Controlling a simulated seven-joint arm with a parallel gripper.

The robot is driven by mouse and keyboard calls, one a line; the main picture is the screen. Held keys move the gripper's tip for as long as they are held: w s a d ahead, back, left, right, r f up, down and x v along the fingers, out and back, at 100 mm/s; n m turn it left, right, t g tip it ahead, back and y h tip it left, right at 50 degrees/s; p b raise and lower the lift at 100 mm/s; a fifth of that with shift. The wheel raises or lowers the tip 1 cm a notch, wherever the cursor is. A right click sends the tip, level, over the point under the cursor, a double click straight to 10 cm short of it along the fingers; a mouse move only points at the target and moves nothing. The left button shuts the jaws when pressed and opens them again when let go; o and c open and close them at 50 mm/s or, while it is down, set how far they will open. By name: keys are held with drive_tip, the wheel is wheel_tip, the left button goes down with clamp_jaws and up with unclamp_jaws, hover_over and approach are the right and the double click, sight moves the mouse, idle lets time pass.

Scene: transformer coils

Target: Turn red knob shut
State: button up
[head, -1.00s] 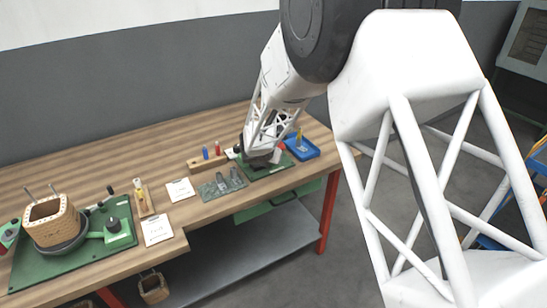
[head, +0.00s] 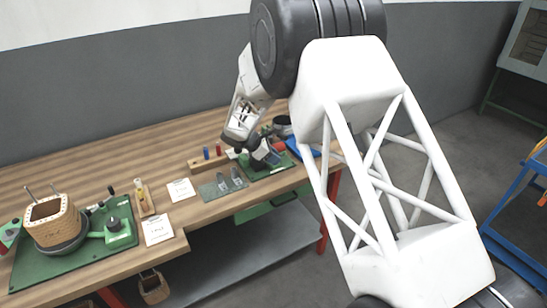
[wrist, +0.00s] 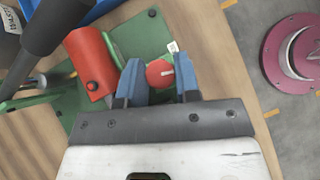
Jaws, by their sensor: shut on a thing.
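The red knob (wrist: 159,73) is round, with a short white mark on its face lying roughly level in the wrist view. It sits at the edge of a green base plate (wrist: 140,37). My gripper (wrist: 159,80) has its two blue fingers on either side of the knob and is shut on it. A red cylinder (wrist: 90,62) with a dark button lies just left of the fingers on the same plate. In the head view my gripper (head: 268,157) is low over the green plate at the right end of the bench, and the knob cannot be made out there.
A dark lever-like bar (wrist: 52,28) rises left of the red cylinder. A blue tray (head: 300,148) is behind my arm. A wound coil (head: 55,222) stands on a green fixture at the left. A magenta round part (wrist: 297,52) lies to the right of the knob.

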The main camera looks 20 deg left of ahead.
drive_tip(key=m+g+h, duration=0.1)
drive_tip(key=m+g, duration=0.2)
drive_tip(key=m, duration=0.2)
drive_tip(key=shift+w+g, duration=0.1)
drive_tip(key=shift+g, duration=0.3)
drive_tip(key=o, duration=0.9)
